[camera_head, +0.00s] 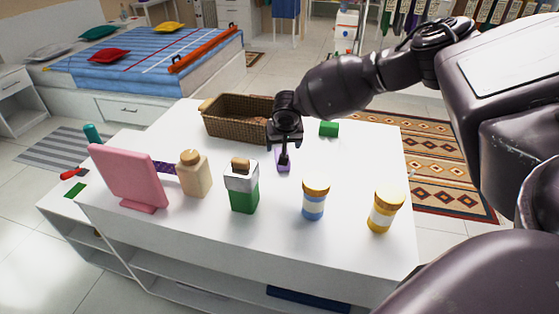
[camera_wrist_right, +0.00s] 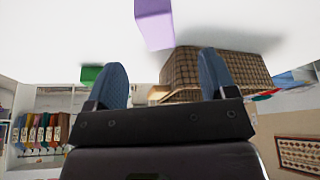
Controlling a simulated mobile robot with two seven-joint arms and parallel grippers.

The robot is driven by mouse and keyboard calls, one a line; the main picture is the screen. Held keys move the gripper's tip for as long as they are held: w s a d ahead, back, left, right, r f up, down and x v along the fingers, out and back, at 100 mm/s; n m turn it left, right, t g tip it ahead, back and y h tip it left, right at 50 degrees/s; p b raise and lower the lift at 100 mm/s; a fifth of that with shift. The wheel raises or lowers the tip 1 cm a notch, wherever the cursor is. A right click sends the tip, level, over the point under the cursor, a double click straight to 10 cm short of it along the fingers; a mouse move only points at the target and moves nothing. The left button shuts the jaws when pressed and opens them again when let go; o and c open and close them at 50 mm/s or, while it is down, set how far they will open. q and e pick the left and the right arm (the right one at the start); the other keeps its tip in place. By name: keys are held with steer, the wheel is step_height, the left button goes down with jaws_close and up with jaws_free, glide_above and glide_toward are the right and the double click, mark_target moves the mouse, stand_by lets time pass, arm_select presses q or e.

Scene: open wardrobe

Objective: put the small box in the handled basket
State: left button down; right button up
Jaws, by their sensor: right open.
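A small purple box (camera_head: 284,169) stands on the white table, partly hidden behind my right gripper (camera_head: 283,152). In the right wrist view the purple box (camera_wrist_right: 154,22) is beyond the open fingers of the gripper (camera_wrist_right: 163,80), and the space between the fingers is empty. A small green box (camera_head: 329,129) lies further back to the right; it also shows in the right wrist view (camera_wrist_right: 91,74). The brown wicker basket (camera_head: 236,128) is at the back of the table, left of the gripper. It shows in the right wrist view (camera_wrist_right: 240,68). My left gripper is out of view.
Along the table's (camera_head: 345,165) front stand a pink framed panel (camera_head: 125,176), a beige bottle (camera_head: 194,175), a green-and-white carton (camera_head: 243,188), a blue-labelled jar (camera_head: 315,199) and a yellow-labelled jar (camera_head: 384,209). The table's right side is mostly clear.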

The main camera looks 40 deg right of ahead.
steer(key=b+x, duration=0.1)
steer(key=x, duration=0.3)
steer(key=shift+f, duration=0.15)
steer(key=shift+w+d+f, duration=0.1)
steer(key=shift+w+f, duration=0.05)
steer(key=shift+f, duration=0.25)
steer(key=b+x, duration=0.2)
steer(key=x, duration=0.1)
steer(key=shift+d+f, duration=0.15)
steer(key=shift+f, duration=0.15)
steer(key=shift+w+d+f, duration=0.15)
steer(key=shift+w+f, duration=0.05)
steer(key=shift+f, duration=0.2)
steer(key=shift+r, duration=0.15)
steer(key=shift+c, duration=0.2)
steer(key=c, duration=0.7)
steer(key=shift+c, duration=1.2)
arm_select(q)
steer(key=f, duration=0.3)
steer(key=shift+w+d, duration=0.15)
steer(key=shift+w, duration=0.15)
arm_select(e)
steer(key=shift+c, duration=0.5)
